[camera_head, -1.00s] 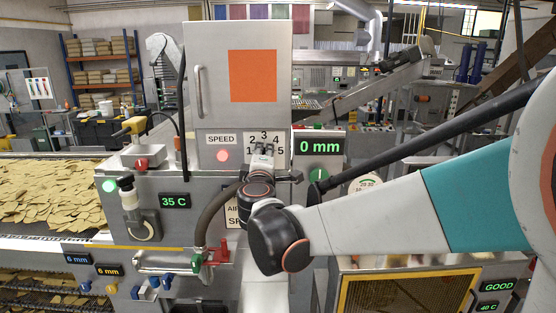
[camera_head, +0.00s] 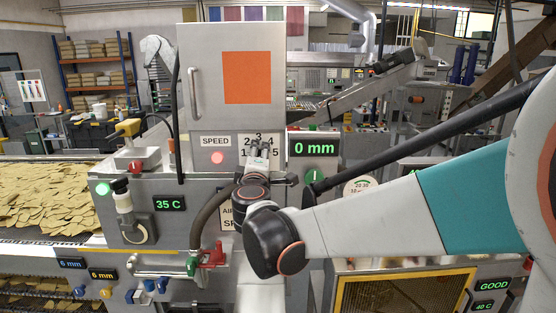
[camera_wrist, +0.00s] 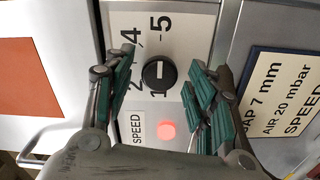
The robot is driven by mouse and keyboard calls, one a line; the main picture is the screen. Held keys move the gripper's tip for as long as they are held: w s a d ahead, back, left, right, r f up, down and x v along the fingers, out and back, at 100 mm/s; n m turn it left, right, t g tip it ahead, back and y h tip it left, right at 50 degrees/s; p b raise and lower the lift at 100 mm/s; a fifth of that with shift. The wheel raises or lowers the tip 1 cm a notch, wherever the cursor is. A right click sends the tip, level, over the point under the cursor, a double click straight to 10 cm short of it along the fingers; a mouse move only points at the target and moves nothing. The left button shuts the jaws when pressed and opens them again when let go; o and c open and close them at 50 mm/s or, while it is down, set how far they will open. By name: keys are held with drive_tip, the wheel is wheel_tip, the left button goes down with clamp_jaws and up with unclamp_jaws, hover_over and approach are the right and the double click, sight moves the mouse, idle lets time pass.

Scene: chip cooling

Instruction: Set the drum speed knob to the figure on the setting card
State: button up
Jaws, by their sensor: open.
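The drum speed knob (camera_wrist: 159,75) is round and black with a white mark, on a pale dial plate (camera_wrist: 185,30) in the wrist view. Figures 1, 2, 4 and 5 show around it; the 3 is hidden there but shows in the head view. Which figure the mark points to is not clear. My gripper (camera_wrist: 163,63) is open, with green-padded fingers on either side of the knob; contact cannot be told. In the head view my gripper (camera_head: 259,147) covers the knob. The setting card (camera_wrist: 268,95) reads GAP 7 mm, AIR 20 mbar, SPEED; its speed figure is out of view.
A lit red lamp (camera_wrist: 166,130) sits by the SPEED label (camera_wrist: 137,127). A cabinet door with an orange panel (camera_head: 246,78) is above the dial. A 0 mm display (camera_head: 313,149) and green knob (camera_head: 314,176) stand to the right.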

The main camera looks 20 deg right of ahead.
drive_tip(key=v, duration=1.2)
idle(0.3)
drive_tip(key=s+d+f+m+g+y+b, duration=0.1)
drive_tip(key=s+d+f+m+g+b, duration=0.35)
drive_tip(key=f, duration=0.75)
drive_tip(key=s+d+f+m+g+b, duration=0.1)
drive_tip(key=s+f+m+b, duration=0.1)
drive_tip(key=s+f+b, duration=0.65)
drive_tip(key=s+d+f+m+g+y+b, duration=0.1)
drive_tip(key=s+d+f+m+g+b, duration=0.15)
drive_tip(key=f+b, duration=0.95)
drive_tip(key=s+a+f+m+g+y+b, duration=0.1)
drive_tip(key=s+a+f+b, duration=0.1)
drive_tip(key=f, duration=0.5)
drive_tip(key=s+a+f+m+g+y+b, duration=0.1)
drive_tip(key=s+a+f+m+y+b, duration=0.1)
drive_tip(key=s+f, duration=0.2)
wheel_tip(320, 180, down, 3)
drive_tip(key=shift+s+r+y+b, duration=0.15)
drive_tip(key=shift+s+y+b, duration=0.15)
drive_tip(key=shift+b, duration=0.1)
